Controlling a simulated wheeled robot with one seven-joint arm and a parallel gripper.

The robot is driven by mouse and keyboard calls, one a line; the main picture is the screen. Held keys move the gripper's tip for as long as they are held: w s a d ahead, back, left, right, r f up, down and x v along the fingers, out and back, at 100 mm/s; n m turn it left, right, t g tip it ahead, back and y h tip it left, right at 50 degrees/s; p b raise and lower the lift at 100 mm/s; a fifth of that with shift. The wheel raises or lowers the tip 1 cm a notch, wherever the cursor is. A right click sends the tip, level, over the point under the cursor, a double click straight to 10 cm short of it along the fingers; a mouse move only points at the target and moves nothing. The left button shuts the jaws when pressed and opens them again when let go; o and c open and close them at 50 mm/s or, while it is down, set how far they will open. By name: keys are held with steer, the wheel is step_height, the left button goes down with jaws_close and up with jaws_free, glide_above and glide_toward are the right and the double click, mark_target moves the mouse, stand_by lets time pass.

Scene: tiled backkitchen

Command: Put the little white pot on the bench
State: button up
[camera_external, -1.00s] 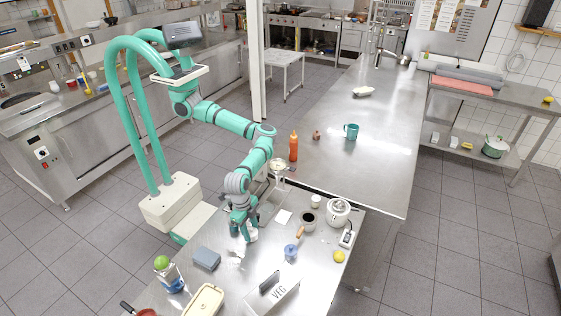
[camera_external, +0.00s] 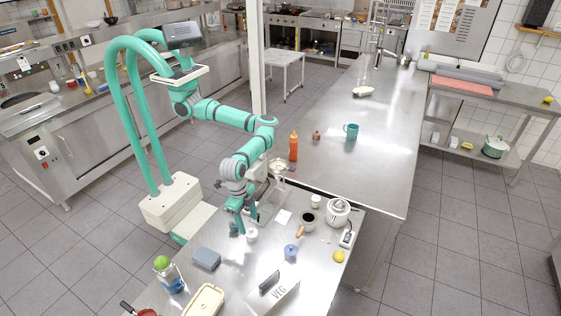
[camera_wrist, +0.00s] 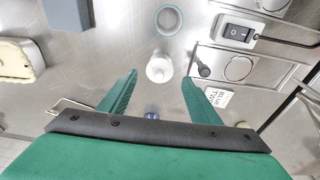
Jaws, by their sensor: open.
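The little white pot (camera_external: 251,236) stands upright on the near steel table, close to the right of my gripper's fingers in the external view. In the wrist view it shows as a small white round thing with a knob (camera_wrist: 159,68), centred beyond the fingertips. My gripper (camera_external: 243,226) points down over this table. Its two green fingers are wide apart and empty in the wrist view (camera_wrist: 159,82). I see no contact between the fingers and the pot. The near steel table (camera_external: 235,285) and a longer steel bench (camera_external: 390,150) behind it both show.
Around the pot are a blue-grey box (camera_external: 206,258), a small blue pot (camera_external: 290,251), a dark cup (camera_external: 308,220), a white appliance (camera_external: 338,211) and a VEG box (camera_external: 276,294). An orange bottle (camera_external: 293,146) and teal mug (camera_external: 351,131) stand farther back. The long bench has wide clear areas.

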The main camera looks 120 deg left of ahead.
mark_target(247, 230)
steer(key=r, duration=0.4)
steer(key=s+r, duration=0.1)
steer(key=shift+r, duration=0.4)
